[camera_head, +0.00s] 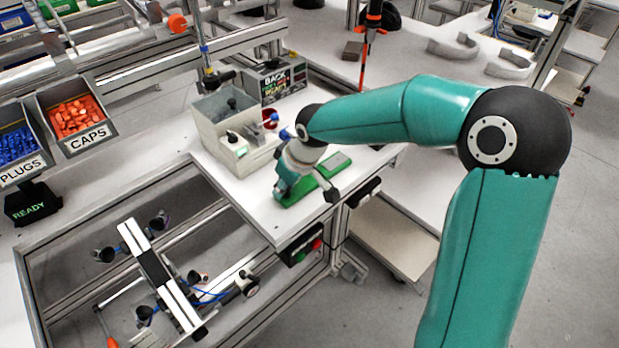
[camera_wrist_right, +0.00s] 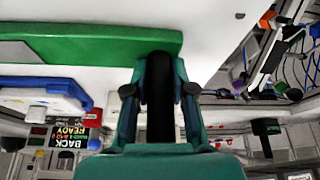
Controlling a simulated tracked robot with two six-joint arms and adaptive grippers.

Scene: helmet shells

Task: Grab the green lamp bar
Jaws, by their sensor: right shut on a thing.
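The green lamp bar (camera_head: 338,162) lies on the front part of the white bench top, partly hidden by my right gripper (camera_head: 305,182). In the right wrist view the bar (camera_wrist_right: 75,43) runs across the upper left, and my right fingers (camera_wrist_right: 160,85) reach up to its right end. A dark upright piece (camera_wrist_right: 160,95) sits between the fingers and meets the bar. The right gripper is shut on it, apparently a part of the bar. My left gripper is not in view.
A pale bin (camera_head: 235,140) with small parts stands behind the bar. A BACK/READY sign box (camera_head: 275,80) is behind it. Bins of orange caps (camera_head: 78,118) and blue plugs (camera_head: 17,145) are at left. A framed rig (camera_head: 165,280) is at lower left.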

